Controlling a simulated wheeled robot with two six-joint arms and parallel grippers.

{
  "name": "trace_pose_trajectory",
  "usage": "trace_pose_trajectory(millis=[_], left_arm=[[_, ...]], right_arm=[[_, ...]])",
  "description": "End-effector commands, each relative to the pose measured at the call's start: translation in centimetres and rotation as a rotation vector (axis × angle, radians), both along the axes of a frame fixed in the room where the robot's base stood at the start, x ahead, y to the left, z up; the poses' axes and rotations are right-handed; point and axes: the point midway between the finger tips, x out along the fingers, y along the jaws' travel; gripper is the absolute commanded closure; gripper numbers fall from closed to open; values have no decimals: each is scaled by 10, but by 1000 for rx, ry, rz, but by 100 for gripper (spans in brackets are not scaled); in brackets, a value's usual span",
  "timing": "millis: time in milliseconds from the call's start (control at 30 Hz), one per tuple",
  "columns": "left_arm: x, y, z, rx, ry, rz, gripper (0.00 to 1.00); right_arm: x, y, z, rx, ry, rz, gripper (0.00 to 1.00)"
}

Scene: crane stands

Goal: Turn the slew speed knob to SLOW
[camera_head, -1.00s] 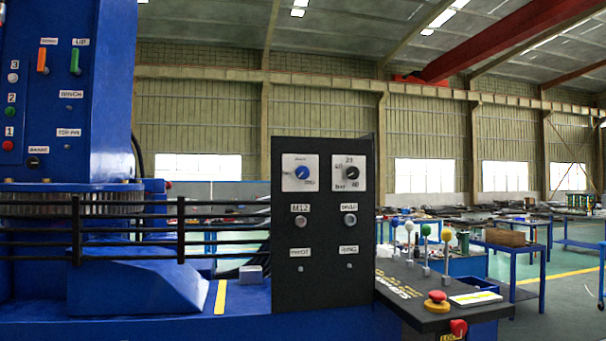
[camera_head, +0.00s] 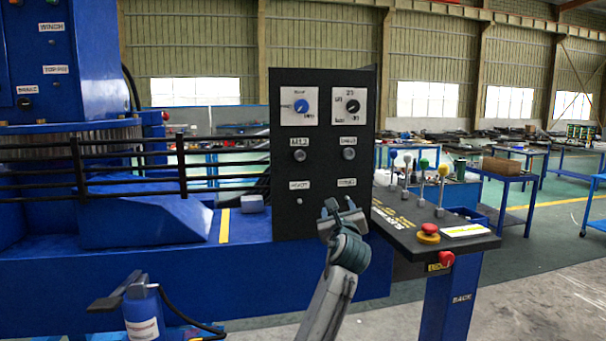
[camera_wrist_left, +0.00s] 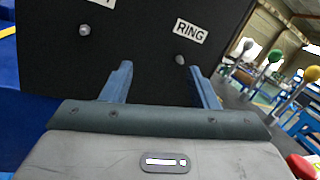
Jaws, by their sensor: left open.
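The black control panel (camera_head: 325,220) stands ahead, with a blue knob (camera_head: 301,106) on a white plate at upper left and a black knob (camera_head: 352,106) on a white plate at upper right. Two round grey knobs or buttons sit below them. I cannot read a slew speed label on any of these. My left gripper (camera_head: 341,206) is open and empty, in front of the panel's lower right part. In the left wrist view its two fingers (camera_wrist_left: 160,70) point at the panel, just below the RING label (camera_wrist_left: 190,31). My right gripper is not in view.
A side console (camera_head: 425,215) with ball-topped levers and a red emergency button (camera_head: 429,229) juts out right of the panel. Black railings (camera_head: 130,165) run at left. A blue canister (camera_head: 142,312) with a hose stands at lower left. Open floor lies at lower right.

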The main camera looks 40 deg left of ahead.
Motion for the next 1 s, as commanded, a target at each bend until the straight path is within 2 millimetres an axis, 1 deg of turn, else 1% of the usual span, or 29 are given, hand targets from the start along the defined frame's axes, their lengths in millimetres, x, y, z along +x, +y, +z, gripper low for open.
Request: trace_pose_trajectory(millis=[33, 67, 100, 200, 300, 400, 467, 567, 900, 1000], left_arm=[[-15, 4, 57, 87, -22, 45, 46], [-24, 6, 83, 137, -23, 75, 46], [-37, 8, 114, 198, -24, 116, 46], [-66, 14, 173, 309, -18, 206, 46], [-86, 16, 204, 370, -7, 266, 46], [-93, 19, 218, 396, -1, 293, 46], [-91, 23, 221, 400, 2, 297, 46], [-83, 32, 227, 403, 4, 297, 46], [-45, 77, 251, 398, 3, 294, 46], [-37, 85, 255, 400, 3, 293, 46]], right_arm=[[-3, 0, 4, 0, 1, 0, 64], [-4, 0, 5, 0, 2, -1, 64], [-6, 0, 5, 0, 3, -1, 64], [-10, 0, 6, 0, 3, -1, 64], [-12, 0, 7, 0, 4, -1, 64], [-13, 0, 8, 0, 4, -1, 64], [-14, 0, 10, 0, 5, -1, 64], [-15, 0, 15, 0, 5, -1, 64], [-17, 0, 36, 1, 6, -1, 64], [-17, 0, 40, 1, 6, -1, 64]])
